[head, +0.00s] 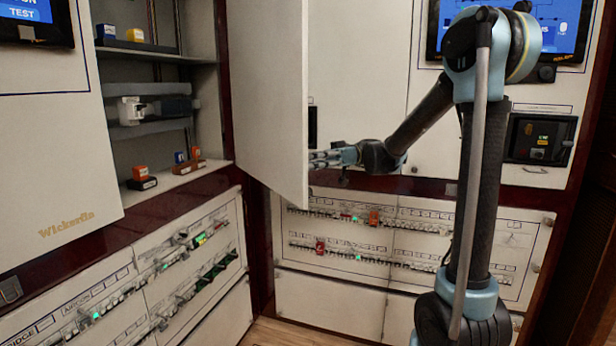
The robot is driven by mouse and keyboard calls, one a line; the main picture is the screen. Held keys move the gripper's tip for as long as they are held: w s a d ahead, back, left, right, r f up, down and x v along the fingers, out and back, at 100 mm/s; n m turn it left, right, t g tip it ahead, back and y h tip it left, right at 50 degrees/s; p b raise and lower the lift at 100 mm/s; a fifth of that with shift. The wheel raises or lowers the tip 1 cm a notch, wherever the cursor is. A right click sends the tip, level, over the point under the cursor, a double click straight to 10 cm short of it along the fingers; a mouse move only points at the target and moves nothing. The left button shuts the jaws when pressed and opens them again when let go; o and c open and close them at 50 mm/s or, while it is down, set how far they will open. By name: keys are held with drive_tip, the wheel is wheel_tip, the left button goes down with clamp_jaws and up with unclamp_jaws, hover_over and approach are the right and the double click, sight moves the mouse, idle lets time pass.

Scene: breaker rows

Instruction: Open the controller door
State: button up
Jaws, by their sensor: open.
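A white cabinet door (268,95) stands swung out from the corner in the middle of the head view. I cannot tell whether this is the controller door. My gripper (322,158) is at the right edge of this door, at its lower part, beside a dark patch at the edge. The jaws are open, and their tips are partly hidden, so I cannot tell whether they touch the door. A closed white panel (365,70) is behind the gripper. A dark controller unit (540,139) is set in the right panel.
An open compartment (150,75) with shelves and small blocks is at the left. Breaker rows (370,240) run below on the right, and more breaker rows (150,280) on the left. Screens sit at the top left and right. Wooden floor (290,333) shows between the cabinets.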

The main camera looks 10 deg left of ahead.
drive_tip(key=shift+r, duration=0.45)
